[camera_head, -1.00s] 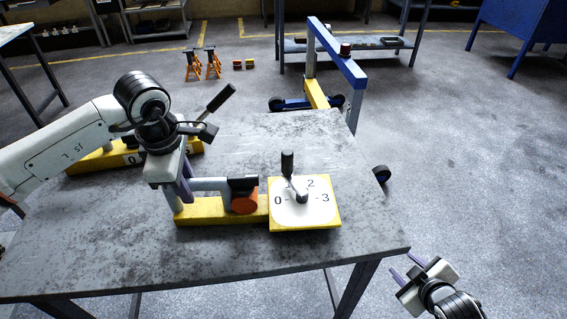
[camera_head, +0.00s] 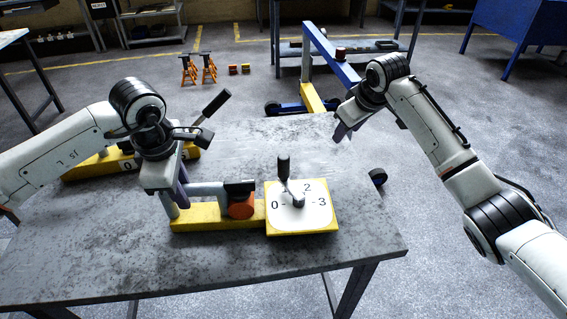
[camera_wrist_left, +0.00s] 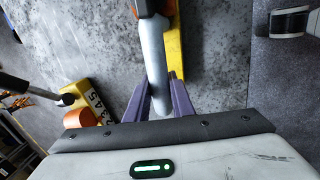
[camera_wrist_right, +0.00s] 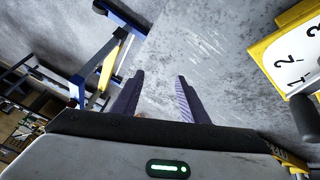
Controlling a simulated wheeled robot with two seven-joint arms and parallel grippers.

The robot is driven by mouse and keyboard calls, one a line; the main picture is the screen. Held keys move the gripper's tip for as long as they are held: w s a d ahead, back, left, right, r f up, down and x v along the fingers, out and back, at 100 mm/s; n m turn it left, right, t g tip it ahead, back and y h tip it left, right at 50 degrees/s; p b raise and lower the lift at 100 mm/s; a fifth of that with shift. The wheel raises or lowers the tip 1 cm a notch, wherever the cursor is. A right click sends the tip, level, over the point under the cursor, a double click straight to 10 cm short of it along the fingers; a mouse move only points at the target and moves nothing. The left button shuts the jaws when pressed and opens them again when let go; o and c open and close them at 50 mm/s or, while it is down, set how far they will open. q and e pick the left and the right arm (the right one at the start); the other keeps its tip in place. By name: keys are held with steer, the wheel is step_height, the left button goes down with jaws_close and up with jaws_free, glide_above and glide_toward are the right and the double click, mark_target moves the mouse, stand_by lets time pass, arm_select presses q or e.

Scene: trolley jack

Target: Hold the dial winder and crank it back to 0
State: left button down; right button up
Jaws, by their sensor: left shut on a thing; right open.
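The dial winder stands on the table, with a yellow base (camera_head: 215,217), a white dial plate (camera_head: 312,213) marked 0, 2 and 3, and a crank with a black knob (camera_head: 283,165). The crank's arm hides part of the dial, so I cannot tell which number it points at. My left gripper (camera_head: 179,199) is shut on the winder's grey bar (camera_wrist_left: 151,70), left of the dial. My right gripper (camera_wrist_right: 159,97) is open and empty above the table's far right part, up and right of the crank. The right wrist view shows the dial (camera_wrist_right: 296,50) and the knob (camera_wrist_right: 304,115) at its right edge.
A second yellow device with a black-handled lever (camera_head: 215,103) stands behind my left arm. The grey table (camera_head: 120,255) is bare in front. A blue and yellow crane (camera_head: 333,55) stands on the floor beyond, and orange jack stands (camera_head: 188,68) are farther left.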

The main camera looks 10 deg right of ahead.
steer(key=s+a+r+n+g+y, duration=0.1)
steer(key=a+r, duration=0.1)
steer(key=a, duration=0.4)
steer(key=s+a+r+g, duration=0.1)
steer(key=s+a+r, duration=0.15)
steer(key=a, duration=0.25)
step_height(320, 180, up, 7)
steer(key=g, duration=0.3)
glide_above(284, 156)
steer(key=shift+w+d+f+n+h, duration=0.2)
steer(key=shift+w+n+h, duration=0.2)
steer(key=shift+s+a+r+g, duration=0.15)
steer(key=shift+s+r+g, duration=0.15)
steer(key=shift+g, duration=0.1)
steer(key=shift+s+f, duration=0.1)
steer(key=shift+f, duration=0.05)
step_height(284, 156, down, 12)
steer(key=shift+r, duration=0.2)
steer(key=shift+c, duration=0.4)
jaws_close()
